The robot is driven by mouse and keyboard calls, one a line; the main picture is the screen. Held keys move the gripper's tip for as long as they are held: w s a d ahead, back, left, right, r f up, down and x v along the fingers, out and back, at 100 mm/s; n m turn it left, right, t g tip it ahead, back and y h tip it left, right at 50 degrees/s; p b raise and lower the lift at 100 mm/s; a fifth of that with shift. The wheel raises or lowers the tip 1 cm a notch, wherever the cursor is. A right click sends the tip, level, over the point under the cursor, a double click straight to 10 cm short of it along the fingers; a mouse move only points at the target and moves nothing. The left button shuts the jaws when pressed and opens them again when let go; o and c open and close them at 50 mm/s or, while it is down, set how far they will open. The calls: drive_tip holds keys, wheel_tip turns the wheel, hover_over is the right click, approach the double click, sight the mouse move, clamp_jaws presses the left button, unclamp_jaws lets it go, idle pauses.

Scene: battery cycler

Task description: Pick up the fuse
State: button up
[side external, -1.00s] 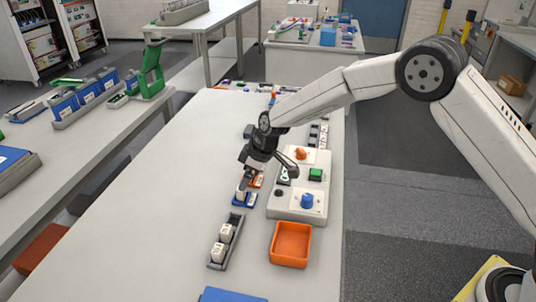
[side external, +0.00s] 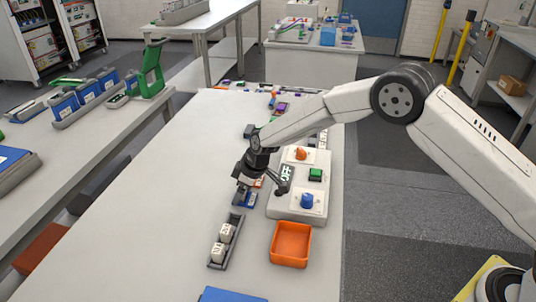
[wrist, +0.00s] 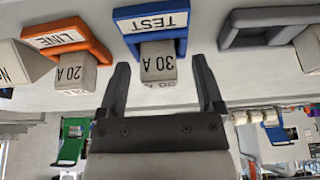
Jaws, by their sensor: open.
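My gripper (wrist: 160,78) is open in the wrist view, which is upside down. Its two fingers stand left and right of a white fuse marked 30 A (wrist: 158,62), with gaps on both sides. That fuse sits in a blue holder labelled TEST (wrist: 150,22). Beside it, a white fuse marked 20 A (wrist: 72,70) sits in an orange holder labelled LINE (wrist: 62,38). In the side view my gripper (side external: 241,191) is low over the blue holder (side external: 248,202), and mostly hides the fuse there. The orange holder is partly hidden behind it.
A grey rack (side external: 217,262) with two white fuses stands in front. An orange bin (side external: 291,245) and a control box (side external: 285,207) with knobs and a green button stand to the right. The table (side external: 130,235) is clear to the left.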

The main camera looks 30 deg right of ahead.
drive_tip(key=shift+f, duration=0.1)
idle(0.4)
clamp_jaws()
drive_tip(key=shift+r, duration=0.2)
drive_tip(key=shift+r, duration=0.5)
wheel_tip(320, 180, up, 2)
drive_tip(key=s+d+r, duration=0.3)
drive_tip(key=s+r, duration=0.6)
drive_tip(key=s, duration=0.4)
drive_tip(key=shift+s+d+r, duration=0.2)
drive_tip(key=shift+d+r, duration=0.15)
